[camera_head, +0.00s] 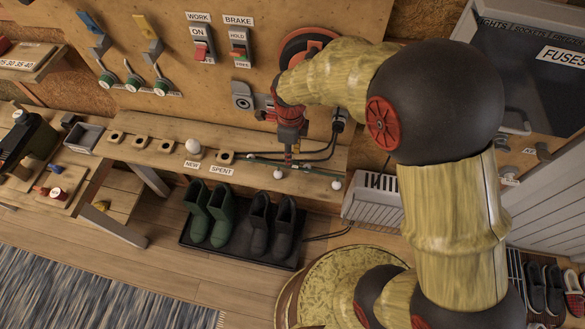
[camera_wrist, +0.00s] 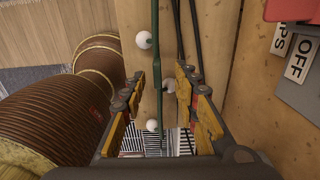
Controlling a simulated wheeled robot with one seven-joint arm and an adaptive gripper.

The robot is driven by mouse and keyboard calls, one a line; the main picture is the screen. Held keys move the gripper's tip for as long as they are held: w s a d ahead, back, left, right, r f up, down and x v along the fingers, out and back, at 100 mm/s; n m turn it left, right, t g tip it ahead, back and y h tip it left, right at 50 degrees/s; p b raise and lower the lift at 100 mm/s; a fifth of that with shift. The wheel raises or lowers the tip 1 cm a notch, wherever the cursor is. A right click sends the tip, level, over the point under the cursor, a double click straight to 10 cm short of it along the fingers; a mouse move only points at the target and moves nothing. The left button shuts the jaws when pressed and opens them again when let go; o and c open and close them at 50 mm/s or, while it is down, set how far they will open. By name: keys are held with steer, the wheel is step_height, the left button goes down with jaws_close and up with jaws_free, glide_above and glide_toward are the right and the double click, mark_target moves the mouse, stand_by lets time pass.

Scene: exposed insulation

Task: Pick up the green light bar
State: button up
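The green light bar (camera_wrist: 156,58) is a thin dark green rod. In the wrist view it runs lengthwise over the wooden shelf and passes between the fingers of my gripper (camera_wrist: 160,76). The fingers are spread, with visible space on both sides of the bar. White round bulbs (camera_wrist: 143,40) show beside it. In the head view the bar (camera_head: 262,161) lies along the shelf's right part, and my gripper (camera_head: 291,155) points down over it, hiding a short piece. I cannot tell whether the fingertips touch the shelf.
The wooden shelf (camera_head: 150,154) carries round sockets, a white ball (camera_head: 193,146) and NEW and SPENT labels. Black cables (camera_head: 318,152) run beside the bar. The panel with switches (camera_head: 202,50) rises behind. Boots (camera_head: 257,228) stand below, and a white radiator (camera_head: 372,207) is at the right.

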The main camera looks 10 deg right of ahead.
mark_target(293, 168)
steer(key=f, duration=0.2)
steer(key=f+b, duration=0.1)
steer(key=f, duration=0.1)
steer(key=f+b, duration=0.1)
steer(key=f, duration=0.1)
steer(key=shift+s+d+f, duration=0.1)
steer(key=shift+s+d, duration=0.1)
steer(key=shift+s, duration=0.1)
steer(key=shift+c, duration=1.1)
jaws_close()
